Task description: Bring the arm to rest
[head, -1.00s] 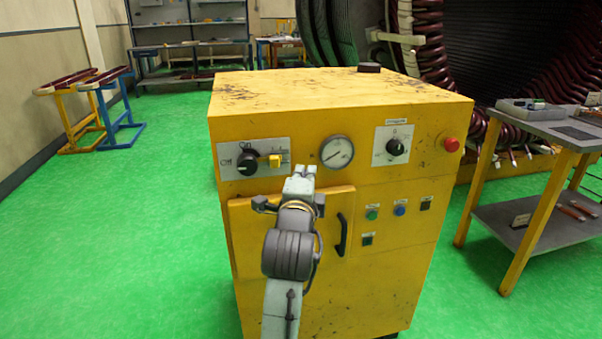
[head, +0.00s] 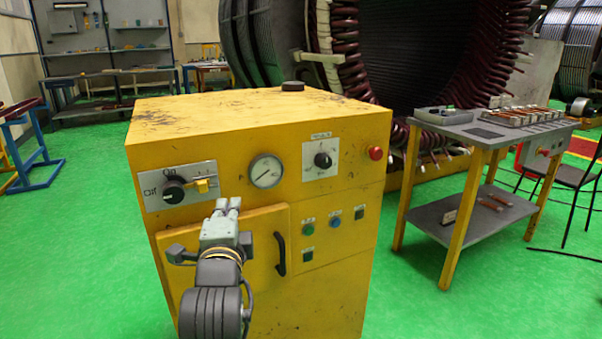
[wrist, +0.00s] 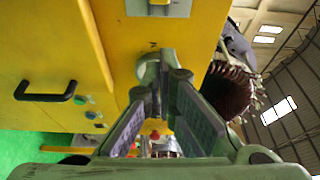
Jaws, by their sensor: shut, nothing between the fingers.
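My gripper (head: 229,206) is in front of the yellow cabinet (head: 345,240), just below its left switch panel, pointing away from the head camera. Its fingers are shut and empty. In the wrist view my gripper (wrist: 160,75) shows its two fingers meeting ahead, with the cabinet front on the left and above. The cabinet carries a black rotary switch (head: 174,189), a yellow lever (head: 204,185), a round gauge (head: 266,171) and a second knob (head: 322,160). My arm covers part of the cabinet door (head: 265,225). I cannot tell whether the fingertips touch the cabinet.
A grey-topped table (head: 480,134) with trays stands right of the cabinet. A large stator (head: 330,90) rises behind it. A blue stand (head: 38,165) is at the left edge. Green floor is clear at the left and front right.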

